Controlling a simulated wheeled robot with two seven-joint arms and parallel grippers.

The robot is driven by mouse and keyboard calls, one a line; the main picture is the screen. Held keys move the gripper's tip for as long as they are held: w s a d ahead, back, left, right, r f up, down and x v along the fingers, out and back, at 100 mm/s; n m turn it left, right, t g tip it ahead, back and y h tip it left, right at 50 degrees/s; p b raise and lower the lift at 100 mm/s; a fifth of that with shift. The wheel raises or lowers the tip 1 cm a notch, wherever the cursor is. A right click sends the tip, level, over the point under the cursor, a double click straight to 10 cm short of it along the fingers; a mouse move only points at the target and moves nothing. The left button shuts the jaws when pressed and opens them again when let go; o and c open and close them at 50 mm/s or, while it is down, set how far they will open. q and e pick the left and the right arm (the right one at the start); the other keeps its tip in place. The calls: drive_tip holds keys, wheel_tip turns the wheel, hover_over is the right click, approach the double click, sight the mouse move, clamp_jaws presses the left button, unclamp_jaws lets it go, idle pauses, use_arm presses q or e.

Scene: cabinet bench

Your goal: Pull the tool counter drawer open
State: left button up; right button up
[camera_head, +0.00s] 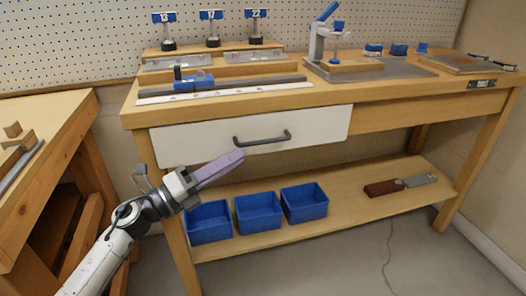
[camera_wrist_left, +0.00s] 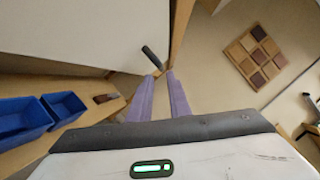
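The tool counter (camera_head: 140,113) has a white drawer front (camera_head: 200,146) on its left half, which looks flush with the counter. A dark bar handle (camera_head: 262,140) is fixed across the drawer front. My left gripper (camera_head: 240,155) is in front of the drawer, with its purple fingers pointing toward the handle from the lower left. In the left wrist view, the fingers (camera_wrist_left: 161,77) stand apart with nothing between them. The handle (camera_wrist_left: 152,57) shows just beyond their tips, and I see no clear contact. My right gripper is not in view.
Several blue bins (camera_head: 209,221) stand on the lower shelf (camera_head: 345,205) below the drawer. A brown-and-grey tool (camera_head: 400,185) lies farther right on it. A wooden bench (camera_head: 50,115) stands at the left. The floor before the counter (camera_head: 350,265) is mostly clear, with a thin cable.

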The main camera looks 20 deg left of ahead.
sight(263, 142)
use_arm(q)
drive_tip(key=x, duration=0.9)
drive_tip(key=shift+d+b, duration=0.15)
drive_tip(key=shift+b, duration=0.15)
drive_tip(key=shift+c, duration=0.4)
clamp_jaws()
